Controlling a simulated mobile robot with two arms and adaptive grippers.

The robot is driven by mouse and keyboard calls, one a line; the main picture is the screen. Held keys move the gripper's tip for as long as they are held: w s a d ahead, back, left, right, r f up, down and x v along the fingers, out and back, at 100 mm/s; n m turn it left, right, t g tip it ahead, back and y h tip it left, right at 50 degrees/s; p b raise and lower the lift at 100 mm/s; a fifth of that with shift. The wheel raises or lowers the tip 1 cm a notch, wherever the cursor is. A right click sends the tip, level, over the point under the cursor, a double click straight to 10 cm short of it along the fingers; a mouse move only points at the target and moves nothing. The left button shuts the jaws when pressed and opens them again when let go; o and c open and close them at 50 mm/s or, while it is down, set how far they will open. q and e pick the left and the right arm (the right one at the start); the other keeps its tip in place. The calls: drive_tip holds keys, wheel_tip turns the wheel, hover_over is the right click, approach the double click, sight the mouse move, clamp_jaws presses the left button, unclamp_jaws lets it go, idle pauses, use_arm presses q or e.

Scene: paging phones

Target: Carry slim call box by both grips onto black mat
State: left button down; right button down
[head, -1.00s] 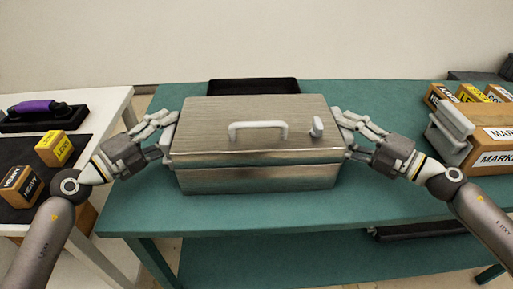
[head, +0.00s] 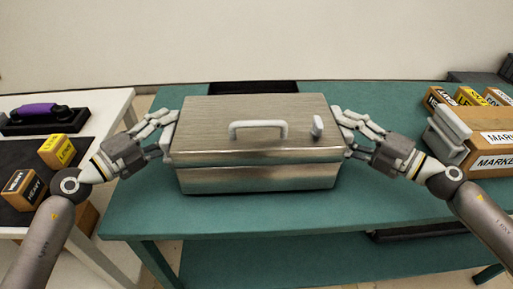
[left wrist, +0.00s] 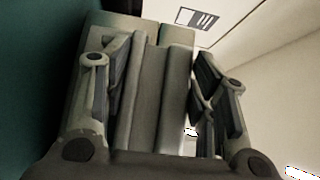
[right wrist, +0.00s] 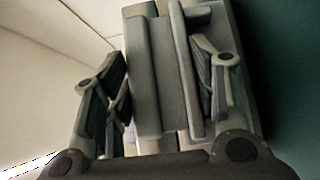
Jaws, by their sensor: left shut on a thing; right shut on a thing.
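The slim call box (head: 255,130) is a metal-grey case with a pale top handle and a small knob, level in the middle of the head view. My left gripper (head: 165,133) is shut on its left side grip, and my right gripper (head: 347,133) is shut on its right side grip. Each wrist view shows a pale grip between the fingers, in the left wrist view (left wrist: 158,100) and the right wrist view (right wrist: 165,85). A black flat piece (head: 225,88), possibly the black mat, lies behind the box, partly hidden by it. Any gap under the box is hard to judge.
The green table (head: 400,210) has bare room on both sides of the box. Orange marked blocks (head: 490,160) stand at the right. A white side table (head: 105,110) at the left holds a dark mat (head: 90,145), labelled blocks and a purple-handled tool (head: 36,112).

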sight(331, 111)
wheel_tip(331, 111, up, 4)
drive_tip(key=p, duration=0.2)
drive_tip(key=shift+f+p, duration=0.15)
drive_tip(key=shift+p, duration=0.25)
idle(0.7)
